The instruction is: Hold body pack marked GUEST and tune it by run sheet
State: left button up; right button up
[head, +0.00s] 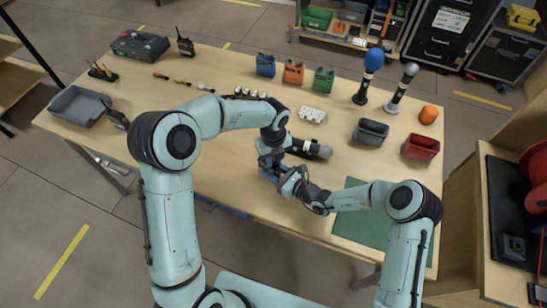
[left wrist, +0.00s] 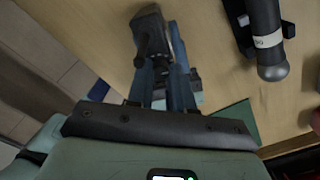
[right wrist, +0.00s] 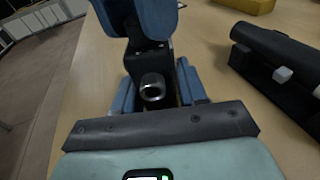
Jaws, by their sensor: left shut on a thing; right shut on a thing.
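A small black body pack (right wrist: 148,58) shows in the right wrist view, with a round silver-tipped part facing that camera. Its dark body also shows in the left wrist view (left wrist: 150,32). I see no GUEST marking on it. My left gripper (head: 270,164) and right gripper (head: 282,178) meet close together above the table's front middle, both shut on the pack. The left gripper's blue finger (right wrist: 158,15) crosses the top of the right wrist view. The grippers mostly hide the pack in the head view. No sheet I can identify as the run sheet shows.
A dark microphone (head: 318,150) lies just right of the grippers. Blue, orange and green holders (head: 293,73) stand behind. Grey (head: 370,131) and red (head: 420,147) bins stand right, a grey tray (head: 78,106) left. A green mat (head: 358,225) covers the near right.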

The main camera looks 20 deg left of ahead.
pick_arm(q)
jog(key=shift+m, duration=1.1)
jog(key=m, duration=0.2)
jog(key=shift+m, duration=0.4)
jog(key=o, duration=0.6)
jog(key=shift+r, duration=3)
